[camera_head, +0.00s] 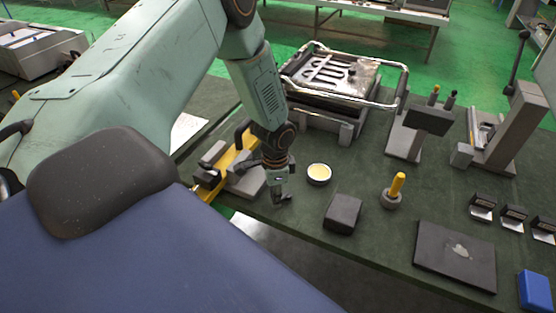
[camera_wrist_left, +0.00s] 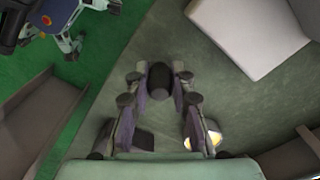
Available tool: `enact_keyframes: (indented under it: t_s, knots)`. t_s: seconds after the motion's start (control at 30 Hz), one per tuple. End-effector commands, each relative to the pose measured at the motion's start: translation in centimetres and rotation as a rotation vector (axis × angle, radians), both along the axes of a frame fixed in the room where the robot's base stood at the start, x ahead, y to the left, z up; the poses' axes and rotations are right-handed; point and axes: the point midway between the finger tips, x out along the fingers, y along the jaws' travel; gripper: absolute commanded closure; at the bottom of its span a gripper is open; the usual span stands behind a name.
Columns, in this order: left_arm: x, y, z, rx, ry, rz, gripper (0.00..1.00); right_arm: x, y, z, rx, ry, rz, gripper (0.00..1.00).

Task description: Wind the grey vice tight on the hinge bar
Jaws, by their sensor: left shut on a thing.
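The grey vice (camera_head: 246,181) sits at the near edge of the green bench in the head view, against a yellow fixture (camera_head: 228,167) with grey blocks. I cannot make out the hinge bar apart from these parts. My left gripper (camera_head: 282,197) points down just right of the vice, over the bench edge. In the left wrist view, its fingers (camera_wrist_left: 159,92) are closed around a dark, round-ended knob (camera_wrist_left: 159,80), which looks like the vice's handle. The link from knob to vice is hidden. My right gripper is out of view.
A cream-filled round dish (camera_head: 319,173) and a dark block (camera_head: 342,213) stand close to the right of my left gripper. Behind is a metal-framed heating plate (camera_head: 334,75).

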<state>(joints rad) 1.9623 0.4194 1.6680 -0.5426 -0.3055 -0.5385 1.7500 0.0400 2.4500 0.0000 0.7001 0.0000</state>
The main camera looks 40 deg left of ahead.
Motion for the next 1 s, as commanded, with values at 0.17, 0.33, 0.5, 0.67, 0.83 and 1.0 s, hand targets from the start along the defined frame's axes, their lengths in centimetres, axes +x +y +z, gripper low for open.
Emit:
enact_keyframes:
  t_s: [0.17,0.33,0.5,0.67,0.83,1.0]
  knots:
    - [0.18,0.28,0.05,0.001,-0.003,-0.055,1.00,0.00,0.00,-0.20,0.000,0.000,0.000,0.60]
    - [0.18,0.38,0.06,0.001,-0.003,-0.079,1.00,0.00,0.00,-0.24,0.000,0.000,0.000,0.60]
    - [0.19,0.40,0.08,0.001,-0.003,-0.084,1.00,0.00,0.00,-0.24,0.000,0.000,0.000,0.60]
    - [0.20,0.40,0.08,0.001,-0.003,-0.084,1.00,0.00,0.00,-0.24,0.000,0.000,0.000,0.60]
    - [0.20,0.39,0.08,0.001,-0.003,-0.083,0.70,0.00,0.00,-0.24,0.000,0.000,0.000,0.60]
    - [0.15,0.38,0.05,0.001,-0.002,-0.083,0.55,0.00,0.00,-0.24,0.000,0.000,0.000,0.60]
